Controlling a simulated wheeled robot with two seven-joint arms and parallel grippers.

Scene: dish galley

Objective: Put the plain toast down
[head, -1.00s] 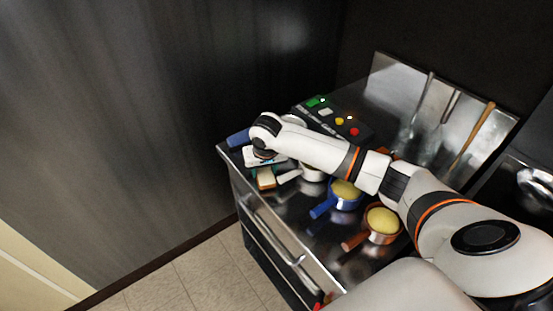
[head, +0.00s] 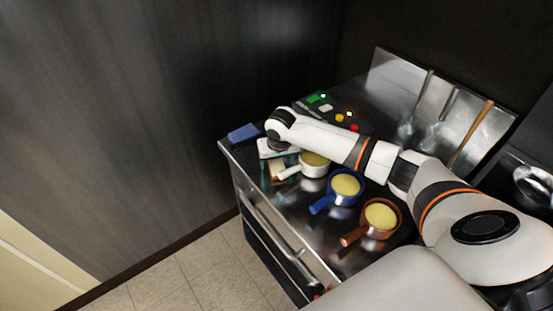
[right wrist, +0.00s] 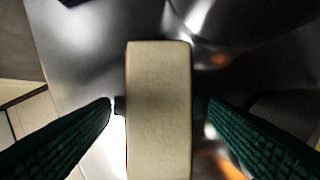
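The plain toast (right wrist: 159,135), a pale block with a thin brown edge, lies between the dark green fingers of my right gripper (right wrist: 160,106) in the right wrist view. Dark pads at the fingertips reach to both its sides, so the gripper appears shut on it. In the head view the toast (head: 276,169) shows below my right wrist, over the left end of the steel counter, partly hidden by the gripper. I cannot tell whether it touches the counter. My left gripper is not in view.
On the counter (head: 296,216), a white pan (head: 313,166), a blue pan (head: 345,186) and a copper-coloured pan (head: 380,218) with yellow contents stand right of the toast. A blue block (head: 243,133) lies at the left corner. A button panel (head: 320,103) is behind.

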